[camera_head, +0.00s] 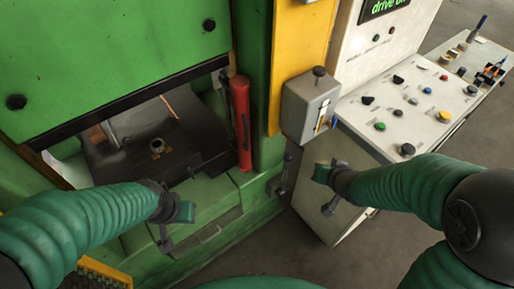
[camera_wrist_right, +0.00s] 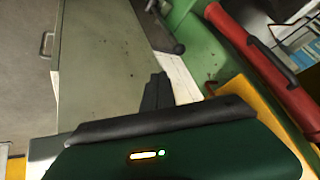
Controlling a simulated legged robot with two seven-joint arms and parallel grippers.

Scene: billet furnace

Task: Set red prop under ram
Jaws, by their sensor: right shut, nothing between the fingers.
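The red prop (camera_head: 241,122) is a red cylinder with a dark handle. It stands upright at the right edge of the press opening, against the green frame. It also shows at the upper right of the right wrist view (camera_wrist_right: 265,62). The ram (camera_head: 110,50) appears to be the green block above the opening; its underside is hidden. My left gripper (camera_head: 174,225) is empty in front of the press bed, left of and below the prop; its jaw opening is unclear. My right gripper (camera_head: 327,190) is shut and empty, right of the prop, before the console; it touches no prop.
The dark press bed (camera_head: 190,145) holds a small metal ring (camera_head: 157,146). A grey lever box (camera_head: 308,105) is mounted on the yellow post right of the prop. The console (camera_head: 425,105) with coloured buttons fills the right. Floor between press and console is clear.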

